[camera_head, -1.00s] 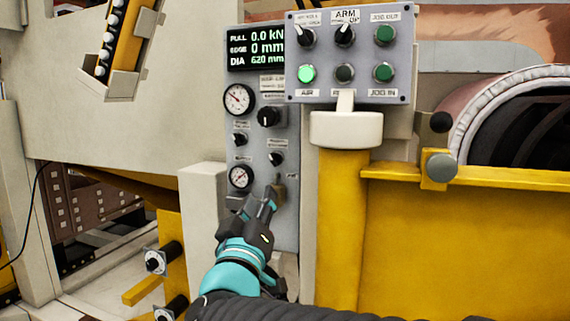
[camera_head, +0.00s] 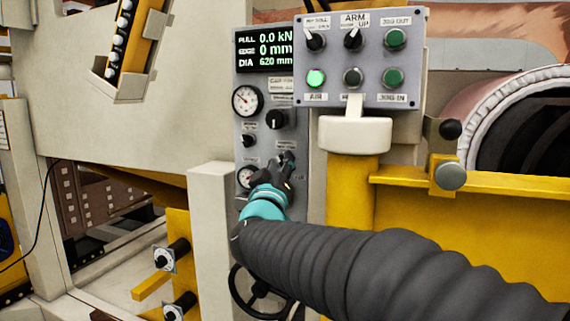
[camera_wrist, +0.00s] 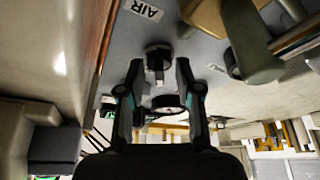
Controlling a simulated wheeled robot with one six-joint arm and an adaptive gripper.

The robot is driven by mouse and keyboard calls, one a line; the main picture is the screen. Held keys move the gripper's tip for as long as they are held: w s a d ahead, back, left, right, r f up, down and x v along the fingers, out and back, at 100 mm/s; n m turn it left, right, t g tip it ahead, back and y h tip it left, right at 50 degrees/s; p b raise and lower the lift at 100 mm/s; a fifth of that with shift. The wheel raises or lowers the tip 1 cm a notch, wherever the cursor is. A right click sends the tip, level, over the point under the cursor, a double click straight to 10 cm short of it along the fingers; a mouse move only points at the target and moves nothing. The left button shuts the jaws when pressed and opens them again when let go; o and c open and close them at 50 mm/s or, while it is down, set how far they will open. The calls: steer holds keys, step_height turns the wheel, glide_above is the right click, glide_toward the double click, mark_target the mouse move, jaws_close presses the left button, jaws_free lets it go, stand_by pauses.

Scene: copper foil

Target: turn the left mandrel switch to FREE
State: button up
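A grey control panel (camera_head: 305,150) carries small black rotary switches with labels too small to read, so I cannot tell which is the left mandrel switch. One switch (camera_head: 249,140) shows left of my gripper, and a larger one (camera_head: 275,119) above it. My gripper (camera_head: 288,157) is at the panel's lower part and hides what lies behind it. In the wrist view my gripper (camera_wrist: 159,64) is open. Its fingers stand either side of a black switch (camera_wrist: 158,52) with a pale pointer. Contact with it cannot be made out.
A pendant box (camera_head: 358,58) with knobs and buttons stands above right, over a white-capped yellow post (camera_head: 351,185). A gauge (camera_head: 247,101) sits on the panel. A beige column (camera_head: 210,215) stands left of my gripper.

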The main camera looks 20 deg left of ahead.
jaws_close()
